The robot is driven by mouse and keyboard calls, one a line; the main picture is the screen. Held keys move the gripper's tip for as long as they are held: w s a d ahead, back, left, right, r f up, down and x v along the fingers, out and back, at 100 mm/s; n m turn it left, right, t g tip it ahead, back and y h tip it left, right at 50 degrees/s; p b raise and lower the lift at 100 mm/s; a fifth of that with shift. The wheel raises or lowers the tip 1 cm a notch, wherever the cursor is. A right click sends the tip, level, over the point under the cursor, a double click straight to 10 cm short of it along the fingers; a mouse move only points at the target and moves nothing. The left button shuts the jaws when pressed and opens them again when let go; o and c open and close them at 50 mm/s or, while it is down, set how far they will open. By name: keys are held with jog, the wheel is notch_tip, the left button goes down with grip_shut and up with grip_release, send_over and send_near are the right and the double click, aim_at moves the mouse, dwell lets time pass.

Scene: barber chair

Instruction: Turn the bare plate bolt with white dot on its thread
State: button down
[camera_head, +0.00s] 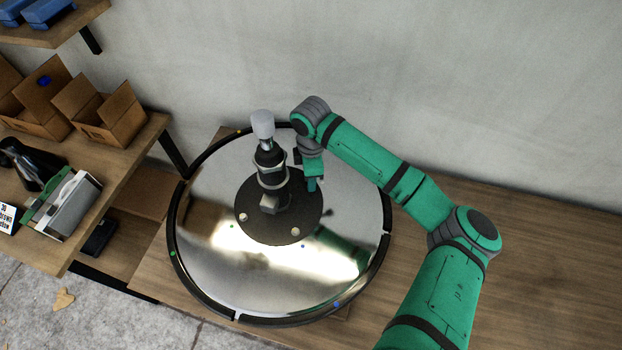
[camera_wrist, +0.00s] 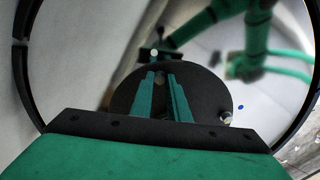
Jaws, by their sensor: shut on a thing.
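My gripper (camera_head: 313,186) reaches down at the right edge of the black round plate (camera_head: 262,226) at the centre of the shiny disc. In the wrist view its two green fingers (camera_wrist: 160,78) lie over that plate, shut on a plate bolt between them. The bolt is mostly hidden by the fingers; only a small brownish-grey bit shows. In the head view the held bolt and the white dot are hidden behind my gripper.
Two other plate bolts show, the left one (camera_head: 243,217) and the front one (camera_head: 295,231). A dark column (camera_head: 270,165) with a grey-white top stands from the plate, close left of my gripper. The mirror-like disc (camera_head: 205,205) has a black rim. Shelves with boxes (camera_head: 108,115) stand left.

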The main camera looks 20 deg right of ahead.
jog(key=m, duration=0.4)
jog(key=shift+m, duration=0.4)
jog(key=shift+d+r, duration=0.1)
dwell(0.3)
jog(key=c, duration=1.7)
grip_release()
notch_tip(320, 180, up, 11)
jog(key=shift+f, duration=0.15)
